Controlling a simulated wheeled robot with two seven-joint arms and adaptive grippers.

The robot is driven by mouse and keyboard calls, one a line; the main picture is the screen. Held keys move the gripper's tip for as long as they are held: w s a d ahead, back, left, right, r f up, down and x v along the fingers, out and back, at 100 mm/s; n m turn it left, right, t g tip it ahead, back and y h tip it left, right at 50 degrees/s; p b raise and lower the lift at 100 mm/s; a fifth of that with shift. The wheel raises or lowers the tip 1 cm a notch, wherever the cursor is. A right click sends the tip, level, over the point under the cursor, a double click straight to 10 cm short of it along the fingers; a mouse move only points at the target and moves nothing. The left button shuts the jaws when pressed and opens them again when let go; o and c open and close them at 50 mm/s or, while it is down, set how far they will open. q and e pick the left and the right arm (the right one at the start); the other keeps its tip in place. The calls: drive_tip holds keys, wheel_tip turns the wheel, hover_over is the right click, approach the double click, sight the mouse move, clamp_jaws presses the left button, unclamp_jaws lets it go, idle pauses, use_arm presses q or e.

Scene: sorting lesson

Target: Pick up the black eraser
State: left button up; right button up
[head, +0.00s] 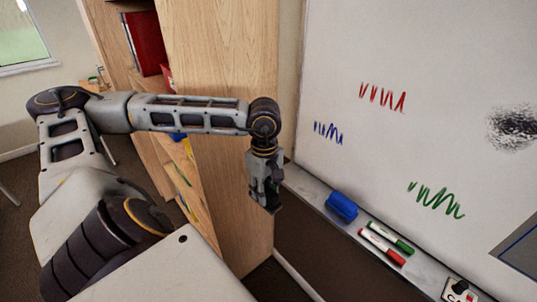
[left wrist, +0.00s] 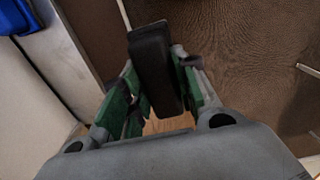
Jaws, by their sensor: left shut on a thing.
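The black eraser (left wrist: 152,62) is between the fingers of my left gripper (left wrist: 150,95) in the left wrist view, its long side running away from the palm. The left gripper (head: 266,200) is shut on it. In the head view the gripper hangs pointing down, left of the whiteboard tray and in front of the wooden cabinet. The eraser is hard to tell from the dark fingers there. The floor shows beneath the eraser in the left wrist view. My right gripper is in neither view.
The whiteboard tray (head: 318,194) holds a blue eraser (head: 341,206), a green marker (head: 391,238) and a red marker (head: 382,247). A small pale item (head: 460,291) lies farther along. The whiteboard (head: 400,60) rises behind. The wooden cabinet (head: 225,60) stands close behind my left arm.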

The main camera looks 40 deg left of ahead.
use_arm(q)
drive_tip(key=shift+s, duration=0.2)
idle(0.5)
drive_tip(key=o, duration=0.4)
drive_tip(key=shift+c, duration=1.5)
drive_tip(key=shift+s+f+h, duration=0.1)
drive_tip(key=shift+f+h, duration=0.1)
drive_tip(key=shift+h, duration=0.3)
